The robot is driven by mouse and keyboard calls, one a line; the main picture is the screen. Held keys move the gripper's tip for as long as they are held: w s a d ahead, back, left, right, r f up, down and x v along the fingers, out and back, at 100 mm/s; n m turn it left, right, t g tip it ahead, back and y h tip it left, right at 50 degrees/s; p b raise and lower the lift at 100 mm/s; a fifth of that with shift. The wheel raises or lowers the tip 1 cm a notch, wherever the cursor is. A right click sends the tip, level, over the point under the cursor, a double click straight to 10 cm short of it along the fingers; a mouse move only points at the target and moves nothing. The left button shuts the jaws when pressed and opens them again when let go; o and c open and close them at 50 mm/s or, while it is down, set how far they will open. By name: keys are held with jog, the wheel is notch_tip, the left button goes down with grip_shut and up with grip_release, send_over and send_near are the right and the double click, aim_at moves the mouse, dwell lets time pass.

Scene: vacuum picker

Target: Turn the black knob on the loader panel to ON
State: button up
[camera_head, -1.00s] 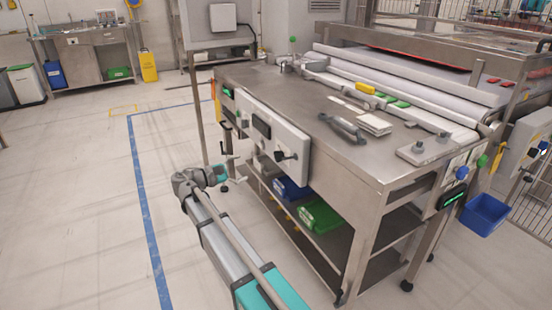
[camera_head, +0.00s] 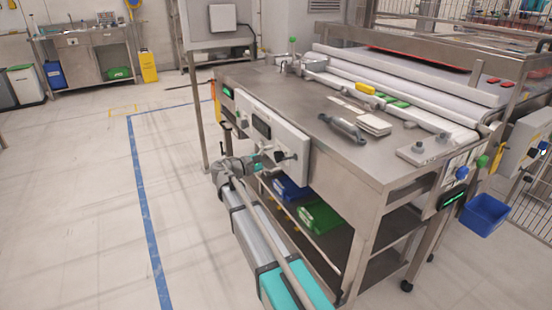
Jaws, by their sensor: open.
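The loader panel (camera_head: 294,137) is a pale grey box on the front side of the steel table. A black knob (camera_head: 280,156) sits low on its right part, beside a small lever-like piece. My gripper (camera_head: 268,161) is open and empty in front of the panel's lower part, just left of the black knob. It partly covers the lower panel, and I cannot tell whether it touches the knob. The knob's ON marking is too small to read.
The steel table (camera_head: 350,160) carries rollers, a grey handled tool (camera_head: 343,127) and a stack of white pieces (camera_head: 374,124). Blue and green bins (camera_head: 320,217) stand on the shelf below. A blue bin (camera_head: 484,214) hangs at right. Floor at left is clear.

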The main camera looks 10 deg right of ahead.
jog(key=shift+w+d, duration=0.2)
jog(key=shift+d, duration=0.35)
jog(key=c, duration=1.2)
jog(key=shift+o, duration=0.2)
